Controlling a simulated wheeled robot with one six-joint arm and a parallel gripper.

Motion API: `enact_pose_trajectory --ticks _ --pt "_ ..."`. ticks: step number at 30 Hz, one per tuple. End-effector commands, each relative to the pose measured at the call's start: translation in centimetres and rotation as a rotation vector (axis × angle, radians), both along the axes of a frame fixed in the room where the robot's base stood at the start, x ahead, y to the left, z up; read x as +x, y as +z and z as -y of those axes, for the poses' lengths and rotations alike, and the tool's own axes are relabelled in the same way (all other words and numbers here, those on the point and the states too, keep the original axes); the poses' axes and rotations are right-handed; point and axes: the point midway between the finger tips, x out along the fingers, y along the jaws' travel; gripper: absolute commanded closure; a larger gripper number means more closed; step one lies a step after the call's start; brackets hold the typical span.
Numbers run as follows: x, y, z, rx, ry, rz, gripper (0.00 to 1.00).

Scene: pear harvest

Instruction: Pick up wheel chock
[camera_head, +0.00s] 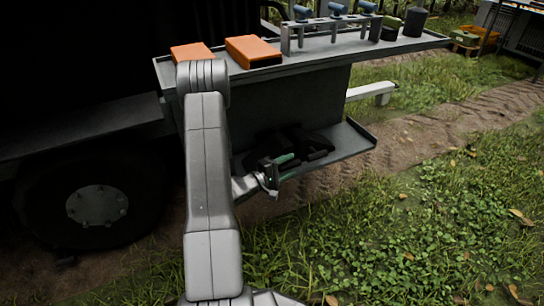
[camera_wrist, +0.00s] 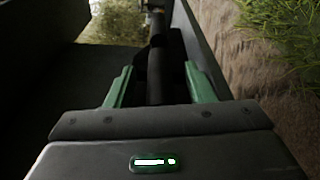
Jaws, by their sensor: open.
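A black, angular object (camera_head: 310,145) lies on the lower shelf of the dark rack; it may be the wheel chock, but its shape is lost in shadow. My gripper (camera_head: 288,166) reaches in over this shelf, with its green fingers pointing right at the near side of the object. In the wrist view my gripper (camera_wrist: 160,86) is open, and a dark part of the object (camera_wrist: 168,65) shows between and beyond the fingers. I cannot tell whether the fingers touch it.
The rack's upper shelf (camera_head: 415,42) overhangs the lower shelf (camera_head: 355,155). Two orange blocks (camera_head: 190,51) (camera_head: 252,50) and a grey holder (camera_head: 330,22) with blue-topped tools stand on it. A large dark wheel (camera_head: 97,205) is at left. Grass and a dirt track lie open at right.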

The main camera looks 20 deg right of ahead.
Motion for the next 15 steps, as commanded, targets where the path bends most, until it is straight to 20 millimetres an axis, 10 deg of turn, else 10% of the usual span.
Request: enact_pose_trajectory --ticks 9,15 --pt "-0.02 -0.01 -0.04 0.000 0.000 0.000 1.00" --pt "0.03 0.17 -0.02 -0.002 -0.001 0.004 1.00"
